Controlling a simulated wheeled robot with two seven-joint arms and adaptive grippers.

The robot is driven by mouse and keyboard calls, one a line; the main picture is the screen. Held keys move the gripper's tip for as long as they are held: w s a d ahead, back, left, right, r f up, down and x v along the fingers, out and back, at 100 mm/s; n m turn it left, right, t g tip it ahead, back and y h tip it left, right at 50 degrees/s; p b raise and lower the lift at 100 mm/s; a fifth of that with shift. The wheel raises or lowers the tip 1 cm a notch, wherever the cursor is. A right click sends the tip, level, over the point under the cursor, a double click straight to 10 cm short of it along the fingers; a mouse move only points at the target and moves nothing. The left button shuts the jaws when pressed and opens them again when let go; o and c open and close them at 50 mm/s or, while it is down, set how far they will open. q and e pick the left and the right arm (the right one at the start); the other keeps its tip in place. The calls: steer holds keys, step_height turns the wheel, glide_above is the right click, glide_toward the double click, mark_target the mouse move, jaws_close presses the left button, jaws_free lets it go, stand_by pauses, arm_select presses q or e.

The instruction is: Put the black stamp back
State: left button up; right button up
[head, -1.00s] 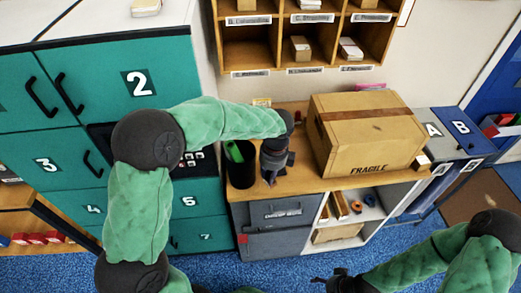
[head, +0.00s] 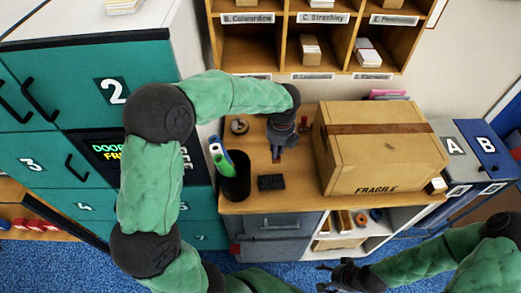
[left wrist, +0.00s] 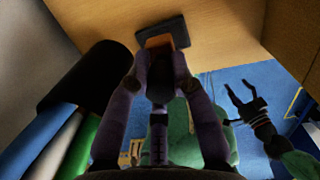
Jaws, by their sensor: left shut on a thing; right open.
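My left gripper (head: 278,148) is shut on a small upright thing, which I take to be the black stamp (left wrist: 159,42). Its orange-brown part shows between the fingertips in the left wrist view; the rest is mostly hidden by the fingers. In the head view it is over the desk, behind a flat black pad (head: 271,183). The pad also shows beyond the fingertips in the left wrist view (left wrist: 178,31). I cannot tell whether the stamp touches the desk. My right gripper (head: 337,275) is open and empty, low in front of the shelf; the left wrist view shows its spread fingers (left wrist: 244,103).
A black cup (head: 236,187) with rolls stands left of the pad. A small round object (head: 238,126) and a small dark-red upright object (head: 303,125) stand farther back. A large FRAGILE carton (head: 380,155) fills the right of the wooden desk (head: 300,183). Pigeonholes (head: 292,50) hang above.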

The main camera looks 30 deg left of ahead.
arm_select(q)
steer(key=w+a+f, duration=0.1)
steer(key=a+f, duration=0.1)
steer(key=a, duration=0.1)
steer(key=w+a+f+b, duration=0.1)
steer(key=w+a+f, duration=0.1)
steer(key=a+f, duration=0.1)
steer(key=w+a+f, duration=0.1)
steer(key=a+f, duration=0.1)
steer(key=shift+w+a+f, duration=0.15)
steer(key=shift+a+f, duration=0.1)
steer(key=shift+a, duration=0.15)
steer(key=shift+w+a+f+b, duration=0.1)
steer(key=shift+a+f+b, duration=0.25)
steer(key=shift+f, duration=0.1)
steer(key=shift+w+f, duration=0.1)
steer(key=shift+f, duration=1.4)
steer(key=shift+f+b, duration=0.15)
steer(key=shift+b, duration=0.15)
steer(key=o, duration=0.9)
steer(key=r, duration=0.4)
steer(key=r+p, duration=0.1)
steer(key=r, duration=0.3)
steer(key=d+r+p, duration=0.1)
steer(key=r, duration=0.3)
steer(key=shift+s+r, duration=0.1)
steer(key=shift+s, duration=0.15)
